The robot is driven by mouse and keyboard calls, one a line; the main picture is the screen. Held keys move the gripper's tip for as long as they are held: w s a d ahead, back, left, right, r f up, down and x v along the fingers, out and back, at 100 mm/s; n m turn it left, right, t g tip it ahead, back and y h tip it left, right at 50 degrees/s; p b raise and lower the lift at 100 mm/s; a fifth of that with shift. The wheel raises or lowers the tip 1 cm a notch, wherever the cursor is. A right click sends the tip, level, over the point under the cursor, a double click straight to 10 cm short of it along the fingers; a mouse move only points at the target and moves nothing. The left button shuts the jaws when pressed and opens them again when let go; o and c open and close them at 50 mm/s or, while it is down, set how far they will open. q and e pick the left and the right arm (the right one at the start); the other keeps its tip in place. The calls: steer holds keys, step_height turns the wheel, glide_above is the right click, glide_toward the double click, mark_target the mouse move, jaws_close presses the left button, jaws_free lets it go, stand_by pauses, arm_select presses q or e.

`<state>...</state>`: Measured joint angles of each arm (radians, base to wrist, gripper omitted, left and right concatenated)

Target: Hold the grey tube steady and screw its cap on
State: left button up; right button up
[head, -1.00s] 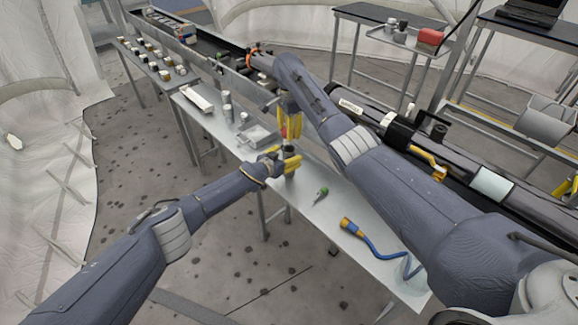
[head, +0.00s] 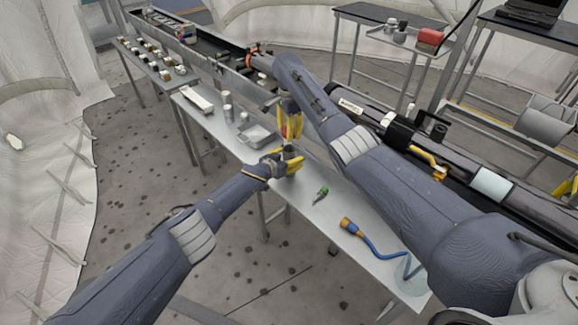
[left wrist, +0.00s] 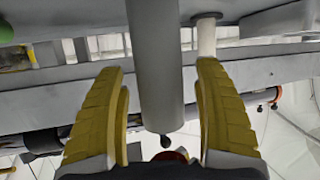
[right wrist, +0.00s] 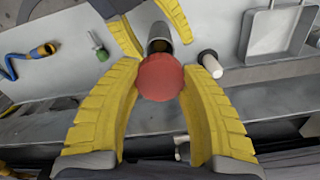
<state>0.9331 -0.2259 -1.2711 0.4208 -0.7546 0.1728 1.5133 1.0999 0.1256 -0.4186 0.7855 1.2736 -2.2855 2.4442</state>
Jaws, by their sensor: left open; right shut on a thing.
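The grey tube (head: 290,154) stands on the narrow table in the head view, its dark open mouth upward. My left gripper (head: 291,166) is open with its yellow fingers on either side of the tube. In the left wrist view the tube (left wrist: 154,65) runs between the spread fingers with gaps on both sides. My right gripper (head: 290,132) is above the tube, shut on the red cap. In the right wrist view the cap (right wrist: 160,77) sits between the fingertips, overlapping the view of the tube's mouth (right wrist: 160,40). The cap appears apart from the tube in the head view.
A grey metal tray (head: 258,134) and pale cylinders (head: 228,111) stand farther back on the table. A green-handled tool (head: 321,193) and a blue cable with a yellow connector (head: 349,226) lie nearer. A conveyor (head: 225,75) runs behind the table.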

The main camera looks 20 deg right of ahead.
mark_target(289, 147)
arm_select(q)
jaws_close()
arm_select(e)
steer(key=shift+f, duration=2.5)
steer(key=shift+f, duration=0.1)
steer(key=shift+f, duration=0.8)
steer(key=shift+f, duration=0.6)
